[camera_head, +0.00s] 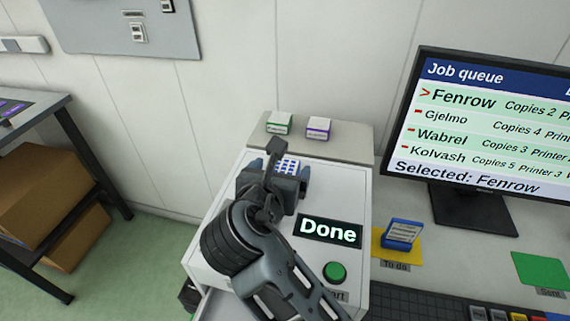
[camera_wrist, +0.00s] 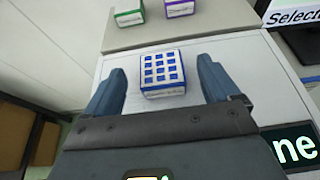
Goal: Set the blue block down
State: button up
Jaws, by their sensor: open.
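The blue block (camera_wrist: 163,73), with a white top marked by a grid of blue squares, sits between the two fingers of my gripper (camera_wrist: 163,88) in the wrist view. Clear gaps show between the block and both fingers. The block appears to rest on the white top of the printer (camera_head: 335,185). In the head view only part of the block (camera_head: 287,166) shows, beyond my gripper (camera_head: 283,172), which hides the rest. My gripper is open around the block.
A green-edged block (camera_head: 279,123) and a purple-edged block (camera_head: 318,128) stand on the raised back ledge. A "Done" display (camera_head: 328,231) and a green button (camera_head: 335,272) are on the printer. A blue item (camera_head: 402,233) sits on a yellow mat (camera_head: 380,252). The monitor (camera_head: 480,120) stands right.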

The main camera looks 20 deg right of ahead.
jog(key=v, duration=0.7)
dwell(0.4)
